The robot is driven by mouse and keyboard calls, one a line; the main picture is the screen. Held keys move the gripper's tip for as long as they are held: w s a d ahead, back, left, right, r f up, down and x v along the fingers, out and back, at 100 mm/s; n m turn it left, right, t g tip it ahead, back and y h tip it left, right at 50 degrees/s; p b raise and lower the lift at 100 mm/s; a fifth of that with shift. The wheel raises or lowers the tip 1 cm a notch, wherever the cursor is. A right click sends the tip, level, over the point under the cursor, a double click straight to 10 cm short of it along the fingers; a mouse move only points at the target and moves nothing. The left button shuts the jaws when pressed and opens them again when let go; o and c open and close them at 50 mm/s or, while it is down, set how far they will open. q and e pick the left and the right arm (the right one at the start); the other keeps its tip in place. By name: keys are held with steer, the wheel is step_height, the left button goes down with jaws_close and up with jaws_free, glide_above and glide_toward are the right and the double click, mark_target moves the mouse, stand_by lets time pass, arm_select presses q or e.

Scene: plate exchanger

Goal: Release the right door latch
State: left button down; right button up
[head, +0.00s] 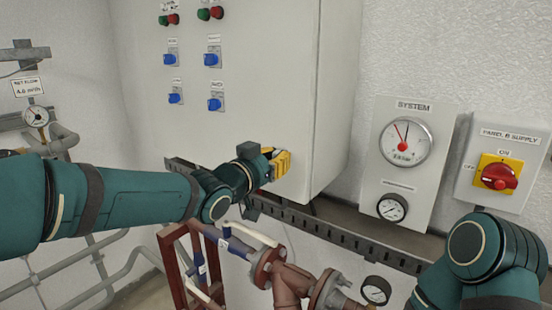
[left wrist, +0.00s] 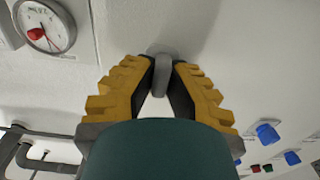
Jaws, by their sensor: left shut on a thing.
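A grey latch (left wrist: 161,50) sits on the white cabinet face in the left wrist view. My left gripper (head: 281,164), with yellow fingers, is at the lower right of the white cabinet's front (head: 245,125) in the head view. In the left wrist view the left gripper (left wrist: 161,78) is shut on the latch, with one finger on each side of it. The gripper hides the latch in the head view. My right arm shows at the lower right of the head view, but its gripper is out of view.
Blue switches (head: 211,60) and red and green buttons (head: 210,13) are on the cabinet front. A slotted rail (head: 340,238) and flanged brown pipes (head: 290,280) lie below. The system gauge panel (head: 405,165) and a red rotary switch (head: 499,176) are on the right wall.

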steer(key=shift+f, duration=0.15)
arm_select(q)
steer(key=shift+m+b, duration=0.4)
steer(key=shift+b, duration=0.25)
steer(key=m+b, duration=0.5)
steer(key=shift+f, duration=0.15)
steer(key=m+b, duration=0.2)
steer(key=shift+d+m, duration=0.1)
steer(key=shift+m, duration=0.2)
steer(key=m+b, duration=0.2)
steer(key=m, duration=0.2)
steer(key=shift+s, duration=0.1)
steer(key=m+b, duration=0.1)
steer(key=m, duration=0.3)
steer(key=shift+b, duration=0.3)
steer(key=shift+m, duration=0.8)
arm_select(e)
step_height(320, 180, down, 12)
steer(key=s, duration=0.2)
steer(key=shift+a+f+g, duration=0.25)
steer(key=shift+a+g, duration=0.05)
steer(key=shift+a, duration=0.05)
